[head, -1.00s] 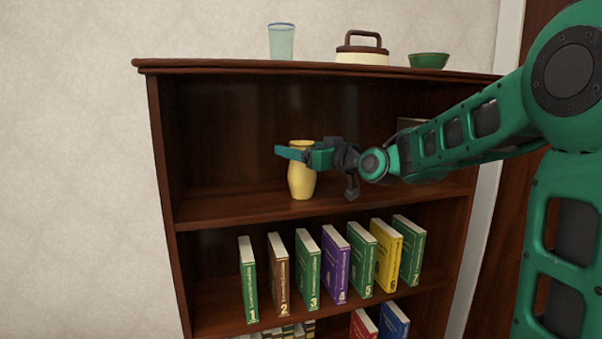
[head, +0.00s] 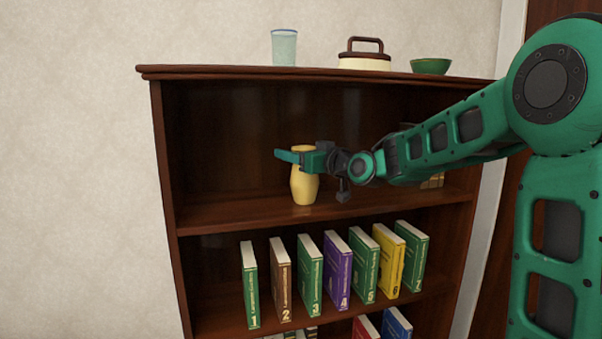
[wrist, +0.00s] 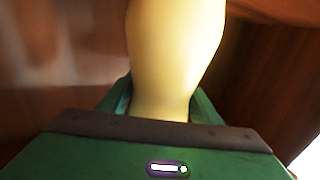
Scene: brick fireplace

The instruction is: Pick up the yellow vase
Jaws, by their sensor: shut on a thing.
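The yellow vase (head: 304,188) is upright at the upper shelf of the dark wooden bookcase, left of the middle. My gripper (head: 297,156) reaches in from the right and is shut on the vase near its neck. In the wrist view the vase (wrist: 172,50) fills the middle, with the green fingers of my gripper (wrist: 160,103) on both sides of it. The fingers hide part of the upper vase in the head view. I cannot tell whether its base touches the shelf board.
The upper shelf (head: 235,212) is bare left of the vase. A dark box-like thing (head: 432,182) stands behind my arm. Numbered books (head: 337,272) line the shelf below. A glass (head: 284,47), a lidded pot (head: 364,62) and a green bowl (head: 430,66) stand on top of the bookcase (head: 220,73).

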